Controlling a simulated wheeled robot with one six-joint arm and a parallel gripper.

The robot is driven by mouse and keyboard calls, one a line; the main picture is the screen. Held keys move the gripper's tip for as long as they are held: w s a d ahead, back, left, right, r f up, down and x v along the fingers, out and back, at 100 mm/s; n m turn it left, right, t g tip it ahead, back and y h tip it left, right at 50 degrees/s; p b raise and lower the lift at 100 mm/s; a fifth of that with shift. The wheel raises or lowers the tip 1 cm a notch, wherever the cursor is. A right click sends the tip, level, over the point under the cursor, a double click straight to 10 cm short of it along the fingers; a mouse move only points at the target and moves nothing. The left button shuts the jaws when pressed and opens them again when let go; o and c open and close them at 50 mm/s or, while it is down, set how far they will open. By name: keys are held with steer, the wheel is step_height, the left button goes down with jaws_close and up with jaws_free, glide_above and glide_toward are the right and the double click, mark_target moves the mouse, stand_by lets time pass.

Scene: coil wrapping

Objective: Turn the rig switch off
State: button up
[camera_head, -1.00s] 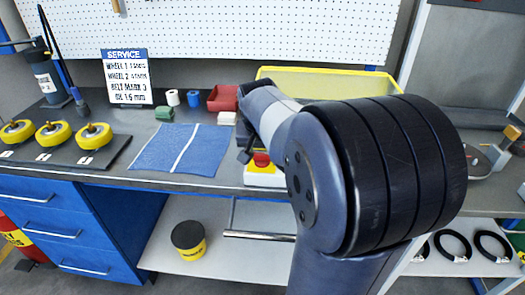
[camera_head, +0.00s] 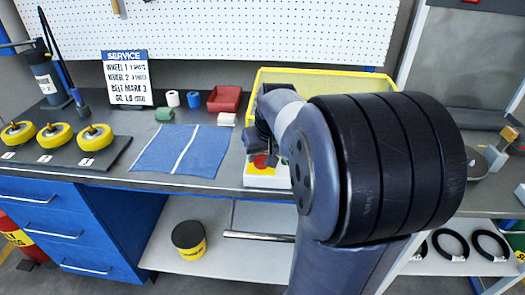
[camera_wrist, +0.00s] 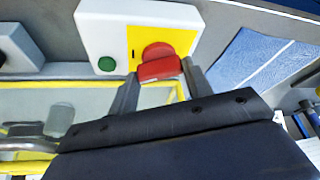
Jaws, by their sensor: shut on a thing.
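The rig switch is a red knob with a red handle (camera_wrist: 159,69) on a yellow plate, set on a white box (camera_wrist: 105,30). A green button (camera_wrist: 107,64) sits beside the yellow plate. In the head view the white box (camera_head: 262,182) stands at the bench's front edge, partly covered by my arm. My gripper (camera_wrist: 161,76) is at the switch, one finger on each side of the red handle, and is shut on it. In the wrist view the handle lies nearly level, slightly tilted. In the head view my gripper is mostly hidden behind my wrist.
A yellow-rimmed bin (camera_head: 325,77) stands behind the switch. A blue cloth (camera_head: 170,152), a red tray (camera_head: 225,99) and yellow wheels (camera_head: 94,138) lie to the left on the bench. A metal rail (camera_head: 258,236) runs below the bench front.

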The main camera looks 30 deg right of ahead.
steer(key=shift+o, duration=0.2)
steer(key=n+y, duration=0.1)
steer(key=n, duration=0.2)
steer(key=n+y, duration=0.1)
steer(key=n, duration=0.2)
steer(key=shift+w+d, duration=0.1)
steer(key=shift+d, duration=0.1)
steer(key=n+g+y, duration=0.1)
steer(key=n, duration=0.2)
steer(key=n+y, duration=0.1)
steer(key=n, duration=0.2)
steer(key=shift+w+n+g, duration=0.15)
steer(key=shift+n+g, duration=0.25)
steer(key=shift+c, duration=0.2)
steer(key=o, duration=1)
steer(key=v, duration=1.1)
steer(key=shift+d, duration=0.2)
steer(key=shift+w+f, duration=0.1)
steer(key=shift+f, duration=0.15)
